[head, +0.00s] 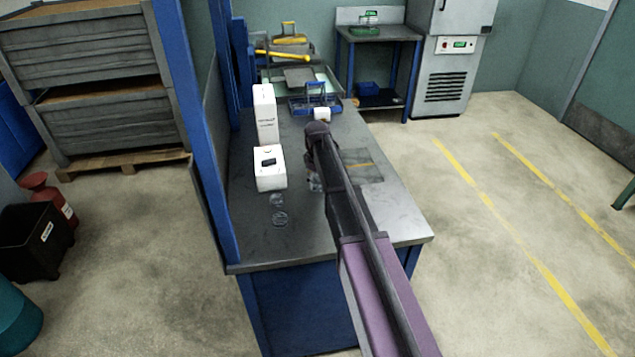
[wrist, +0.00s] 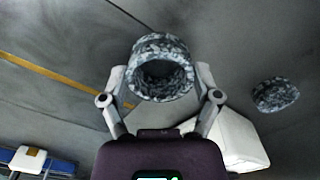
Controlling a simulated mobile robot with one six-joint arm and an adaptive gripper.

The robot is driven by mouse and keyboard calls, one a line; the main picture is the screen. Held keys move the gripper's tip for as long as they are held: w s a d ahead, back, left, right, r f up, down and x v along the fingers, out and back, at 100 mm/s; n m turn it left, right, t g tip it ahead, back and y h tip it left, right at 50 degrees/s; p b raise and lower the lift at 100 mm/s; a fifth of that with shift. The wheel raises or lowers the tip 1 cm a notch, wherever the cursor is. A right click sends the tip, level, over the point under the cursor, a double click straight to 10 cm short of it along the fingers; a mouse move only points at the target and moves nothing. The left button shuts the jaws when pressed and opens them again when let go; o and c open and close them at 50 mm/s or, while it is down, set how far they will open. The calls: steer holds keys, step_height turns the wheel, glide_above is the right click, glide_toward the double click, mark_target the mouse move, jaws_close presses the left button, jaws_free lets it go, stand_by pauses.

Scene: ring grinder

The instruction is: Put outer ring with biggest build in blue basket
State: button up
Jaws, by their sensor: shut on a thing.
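My gripper (wrist: 161,82) is shut on a grey mottled outer ring (wrist: 160,48), which sits between the two fingers in the wrist view. In the head view my arm hides most of the gripper, and a bit of the ring (head: 316,185) shows just left of the arm, low over the bench. Two other rings, a nearer one (head: 280,219) and a farther one (head: 277,200), lie on the bench to the left. One loose ring (wrist: 275,95) shows right of the held ring in the wrist view. The blue basket (head: 315,105) stands farther back on the bench.
A white box (head: 270,168) with a dark mark and a taller white box (head: 265,115) stand on the left of the bench (head: 375,225). A small white item (head: 322,114) is at the basket's front. Yellow-handled tools (head: 285,55) lie behind. The bench's front right is clear.

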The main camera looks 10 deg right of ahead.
steer(key=shift+r, duration=0.1)
step_height(320, 180, up, 3)
steer(key=p, duration=0.3)
steer(key=shift+r, duration=0.2)
steer(key=s, duration=0.5)
steer(key=s+r+p, duration=0.1)
steer(key=s, duration=0.4)
steer(key=s+p, duration=0.1)
steer(key=s, duration=0.5)
steer(key=shift+d+r, duration=0.1)
steer(key=shift+r, duration=0.1)
step_height(320, 180, up, 14)
steer(key=p, duration=1.4)
steer(key=shift+r, duration=0.2)
